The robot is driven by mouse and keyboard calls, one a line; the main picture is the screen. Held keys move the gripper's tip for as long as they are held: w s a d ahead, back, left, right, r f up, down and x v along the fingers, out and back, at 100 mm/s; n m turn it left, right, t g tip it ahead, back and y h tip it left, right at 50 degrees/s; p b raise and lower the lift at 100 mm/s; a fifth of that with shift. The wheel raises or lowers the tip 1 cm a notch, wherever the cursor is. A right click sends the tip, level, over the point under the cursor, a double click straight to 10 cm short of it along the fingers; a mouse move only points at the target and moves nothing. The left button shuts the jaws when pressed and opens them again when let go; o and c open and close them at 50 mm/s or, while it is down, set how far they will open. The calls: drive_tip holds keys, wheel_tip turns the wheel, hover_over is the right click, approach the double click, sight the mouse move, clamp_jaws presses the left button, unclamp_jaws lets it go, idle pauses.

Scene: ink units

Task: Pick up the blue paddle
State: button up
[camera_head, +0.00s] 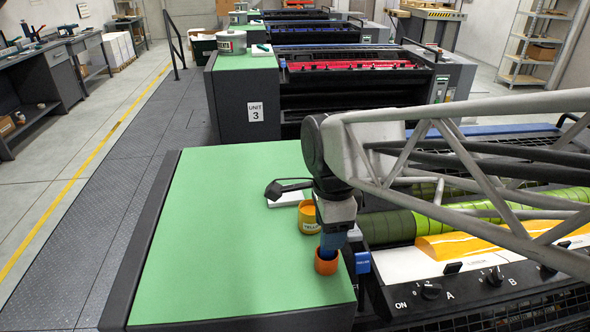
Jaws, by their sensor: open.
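My gripper (335,228) points down over the near right part of the green worktop, just above a small orange cup (326,264). A blue upright piece (331,243), which looks like the blue paddle, shows between my gripper and the cup, its lower end inside the cup's rim. My gripper is open at its top end. The fingers are too small and dark to tell whether they touch it.
A yellow tin (310,220) stands close behind the cup, partly hidden by my gripper. A white pad (288,198) lies farther back. The green worktop (220,240) is clear to the left. A machine with a knob panel (470,287) borders it at right.

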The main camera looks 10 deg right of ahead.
clamp_jaws()
drive_tip(key=shift+r, duration=0.1)
drive_tip(key=shift+r, duration=4.95)
